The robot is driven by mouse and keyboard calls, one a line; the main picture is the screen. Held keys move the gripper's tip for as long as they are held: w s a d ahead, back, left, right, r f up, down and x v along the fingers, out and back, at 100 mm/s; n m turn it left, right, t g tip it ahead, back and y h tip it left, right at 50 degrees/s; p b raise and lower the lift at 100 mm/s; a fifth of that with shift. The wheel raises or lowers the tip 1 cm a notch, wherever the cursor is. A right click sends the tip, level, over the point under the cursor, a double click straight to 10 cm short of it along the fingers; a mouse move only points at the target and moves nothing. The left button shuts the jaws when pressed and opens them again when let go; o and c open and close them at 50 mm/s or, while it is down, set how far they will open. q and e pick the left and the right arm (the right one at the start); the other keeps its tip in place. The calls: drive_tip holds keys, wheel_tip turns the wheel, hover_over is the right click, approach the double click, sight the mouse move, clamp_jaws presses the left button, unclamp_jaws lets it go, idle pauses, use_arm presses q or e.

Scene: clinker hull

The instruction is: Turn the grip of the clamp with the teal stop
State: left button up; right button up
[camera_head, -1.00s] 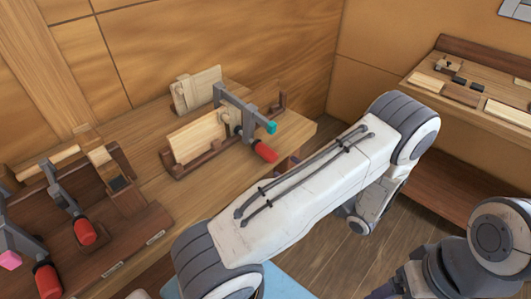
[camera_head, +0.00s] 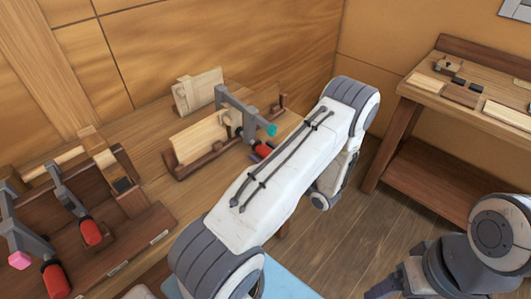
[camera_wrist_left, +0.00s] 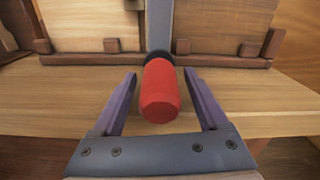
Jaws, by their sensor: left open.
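The clamp with the teal stop (camera_head: 271,130) sits on the bench, its grey bar (camera_head: 235,108) over a light board in a wooden cradle. Its red grip (camera_head: 263,149) points toward me and is partly hidden by my arm in the head view. In the left wrist view the red grip (camera_wrist_left: 160,92) lies centred between the two purple fingers of my left gripper (camera_wrist_left: 159,78). The fingers are open, one on each side, with gaps to the grip. In the head view only a bit of my left gripper (camera_head: 257,157) shows. My right arm is at the lower right; its fingers are unclear.
At the left, a brown rack (camera_head: 125,240) holds other clamps with red grips, one with a pink stop (camera_head: 19,260). A second board (camera_head: 200,90) stands behind the clamped one. A side table (camera_head: 470,95) with small blocks is at right.

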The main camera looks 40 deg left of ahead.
use_arm(q)
clamp_jaws()
drive_tip(key=shift+m+g+p, duration=0.3)
drive_tip(key=shift+m, duration=0.7)
drive_tip(key=shift+s+m+g, duration=0.1)
drive_tip(key=shift+m+g, duration=0.2)
drive_tip(key=shift+m, duration=0.4)
unclamp_jaws()
drive_tip(key=shift+d, duration=0.1)
